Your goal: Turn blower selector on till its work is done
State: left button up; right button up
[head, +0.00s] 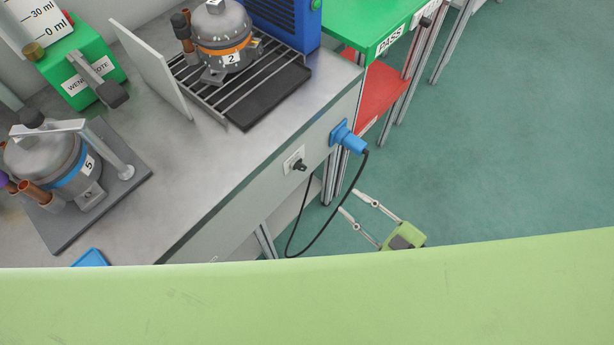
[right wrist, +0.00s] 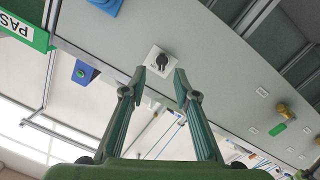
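The blower selector (head: 296,162) is a black knob on a white square plate, mounted on the grey front panel of the workbench. In the right wrist view the selector (right wrist: 160,61) lies ahead, between and just beyond the fingertips. My right gripper (head: 349,201) is open and empty, below and to the right of the selector in the head view. In the right wrist view its fingers (right wrist: 159,75) are spread, with no visible contact with the knob. A blue louvred box (head: 284,20), perhaps the blower, stands at the bench's back. My left gripper is not in view.
A blue plug (head: 349,140) with a hanging black cable (head: 338,216) sits right of the selector. A green PASS table (head: 376,24) stands beyond. Floor at right is clear.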

aim_at(303, 169)
jog(key=shift+n+y, duration=0.5)
jog(key=shift+y, duration=0.2)
jog(key=x, duration=0.4)
jog(key=r+b+x, duration=0.1)
jog(key=x, duration=0.4)
jog(key=s+a+b+x, duration=0.1)
jog(key=x, duration=0.4)
jog(key=shift+a+r, duration=0.15)
jog(key=shift+r, duration=0.15)
jog(key=shift+c, duration=0.4)
grip_shut()
